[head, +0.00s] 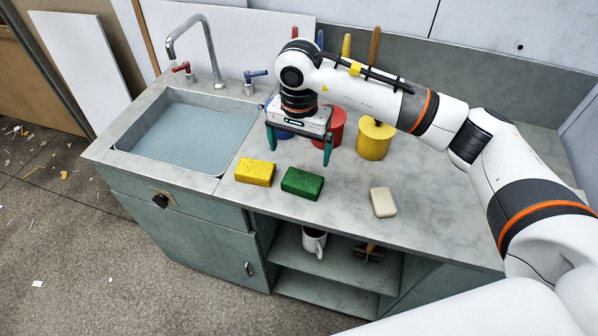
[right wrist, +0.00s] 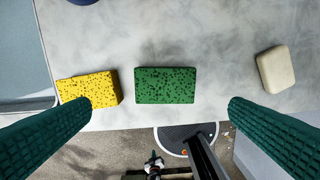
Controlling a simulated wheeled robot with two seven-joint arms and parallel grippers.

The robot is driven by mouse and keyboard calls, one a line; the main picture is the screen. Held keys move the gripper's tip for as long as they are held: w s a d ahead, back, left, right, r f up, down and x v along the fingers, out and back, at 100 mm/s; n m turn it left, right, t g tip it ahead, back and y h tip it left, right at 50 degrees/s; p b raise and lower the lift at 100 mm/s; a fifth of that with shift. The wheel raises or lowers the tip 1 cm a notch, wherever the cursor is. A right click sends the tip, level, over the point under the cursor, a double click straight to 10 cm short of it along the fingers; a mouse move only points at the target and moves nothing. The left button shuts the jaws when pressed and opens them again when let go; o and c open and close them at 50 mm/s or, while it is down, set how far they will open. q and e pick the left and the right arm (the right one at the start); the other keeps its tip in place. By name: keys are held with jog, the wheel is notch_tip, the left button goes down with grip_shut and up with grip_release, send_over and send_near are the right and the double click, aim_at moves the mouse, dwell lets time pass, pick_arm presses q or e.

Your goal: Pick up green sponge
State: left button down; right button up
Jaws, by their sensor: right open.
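The green sponge (head: 302,183) lies flat on the grey counter, near its front edge, in the head view. It also shows in the right wrist view (right wrist: 165,85), between and beyond the two fingers. My right gripper (head: 299,150) is open and empty above the counter, behind the green sponge in the head view. In the right wrist view its dark green fingers (right wrist: 158,110) are spread wide. The left finger overlaps the edge of the yellow sponge (right wrist: 92,88) in that picture. My left gripper is not in view.
The yellow sponge (head: 255,172) lies left of the green one, and a cream block (head: 383,202) lies to the right. A sink (head: 185,130) is at left. Red (head: 336,128) and yellow (head: 375,138) containers stand behind. A white mug (head: 314,241) is on the shelf below.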

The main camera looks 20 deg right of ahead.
aim_at(303, 180)
jog(key=f, duration=0.2)
jog(key=s+f+p, duration=0.1)
jog(key=f, duration=0.2)
jog(key=f+p, duration=0.2)
jog(key=shift+w+d+f, duration=0.15)
jog(key=shift+d, duration=0.1)
notch_tip(303, 180, down, 2)
jog(key=shift+f, duration=0.15)
jog(key=shift+w+f, duration=0.1)
jog(key=shift+f, duration=0.15)
jog(key=shift+c, duration=0.8)
jog(key=c, duration=0.7)
notch_tip(303, 180, up, 9)
jog(key=shift+f+b, duration=0.1)
jog(key=shift+b, duration=1)
jog(key=shift+c, duration=0.2)
jog(key=shift+r, duration=0.65)
jog(key=o, duration=0.4)
pick_arm(q)
jog(key=s, duration=0.1)
jog(key=s+r, duration=0.1)
jog(key=s, duration=0.1)
jog(key=shift+s, duration=0.15)
pick_arm(e)
jog(key=c, duration=0.3)
